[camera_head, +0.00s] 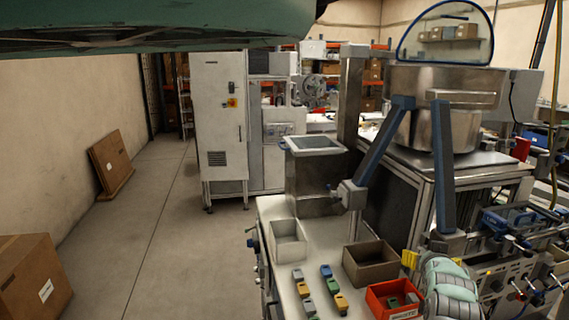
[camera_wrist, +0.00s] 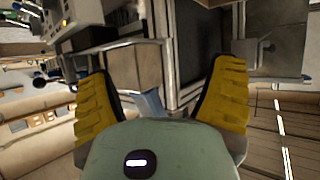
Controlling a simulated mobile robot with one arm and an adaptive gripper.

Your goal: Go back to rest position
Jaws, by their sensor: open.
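My gripper (camera_wrist: 162,85) is in the wrist view with its two yellow fingers spread wide apart and nothing held between them. In the head view, the gripper (camera_head: 411,260) shows as a small yellow part at the lower right, beside my pale green and grey arm. It is above the right part of the white worktable (camera_head: 270,208), near the grey-brown bin (camera_head: 371,263) and the red bin (camera_head: 394,300). Most of the fingers are hidden in the head view.
A white bin (camera_head: 288,242) and small coloured blocks (camera_head: 326,285) in rows are on the table. A metal box with a screen (camera_head: 315,168) stands behind. A large steel bowl (camera_head: 440,110) and blue posts rise at right. The floor (camera_head: 150,220) at left is open, with cardboard boxes.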

